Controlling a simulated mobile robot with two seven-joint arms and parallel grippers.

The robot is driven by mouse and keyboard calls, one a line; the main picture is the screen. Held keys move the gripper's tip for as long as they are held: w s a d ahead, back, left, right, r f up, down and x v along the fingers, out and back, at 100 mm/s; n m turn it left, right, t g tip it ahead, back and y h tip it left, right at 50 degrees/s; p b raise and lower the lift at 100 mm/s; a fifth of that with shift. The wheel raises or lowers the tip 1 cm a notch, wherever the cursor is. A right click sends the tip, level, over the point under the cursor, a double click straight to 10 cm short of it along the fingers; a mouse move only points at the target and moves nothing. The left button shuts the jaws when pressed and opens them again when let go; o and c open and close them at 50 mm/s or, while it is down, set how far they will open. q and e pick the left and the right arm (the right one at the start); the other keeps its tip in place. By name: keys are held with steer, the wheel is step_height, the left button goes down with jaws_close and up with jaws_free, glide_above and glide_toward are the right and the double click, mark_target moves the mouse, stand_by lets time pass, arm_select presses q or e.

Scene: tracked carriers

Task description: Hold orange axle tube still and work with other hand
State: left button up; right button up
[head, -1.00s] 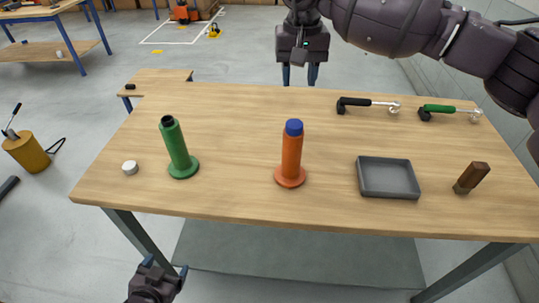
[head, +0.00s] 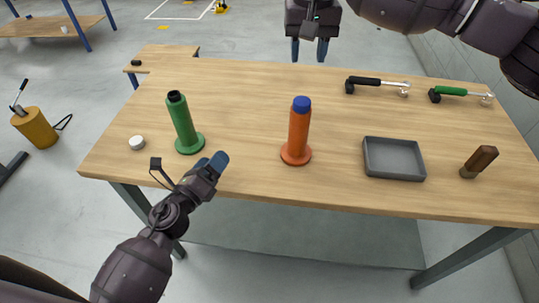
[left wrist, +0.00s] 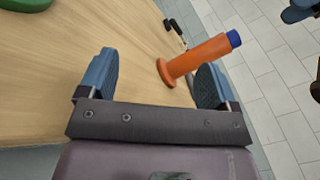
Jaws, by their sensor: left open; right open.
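The orange axle tube (head: 298,135) stands upright on its round flange near the middle of the bench, with a blue cap (head: 301,104) on top. My left gripper (head: 212,163) is open and empty at the bench's front edge, left of the orange tube and apart from it. In the left wrist view the orange tube (left wrist: 196,60) shows beyond the open fingers, towards the right finger. My right gripper (head: 309,49) is open and empty past the bench's far edge, behind the orange tube.
A green tube (head: 183,124) stands to the left, beside a small white cap (head: 137,143). A grey tray (head: 393,175) and a brown-handled tool (head: 480,160) are on the right. Black-handled (head: 375,83) and green-handled (head: 458,91) wrenches lie at the back right. The bench (head: 250,100) is clear between.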

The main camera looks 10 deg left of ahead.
mark_target(291, 140)
arm_select(q)
steer(key=w+d+m+g+h, duration=0.1)
steer(key=d+m, duration=0.3)
steer(key=w+d+m+g+h, duration=0.1)
steer(key=d+m+h, duration=0.1)
steer(key=d+m, duration=0.2)
steer(key=w+d+m+g+h, duration=0.1)
steer(key=w+d+m, duration=0.1)
steer(key=d+m, duration=0.2)
steer(key=shift+d+r+m+g+h, duration=0.15)
steer(key=shift+d+r+m+h, duration=0.05)
steer(key=shift+d, duration=0.3)
steer(key=shift+d+r+m+g+h, duration=0.15)
steer(key=shift+d+r+m+h, duration=0.05)
steer(key=shift+d, duration=0.3)
steer(key=x, duration=1)
steer(key=shift+w+d, duration=0.1)
steer(key=shift+d, duration=0.05)
jaws_close()
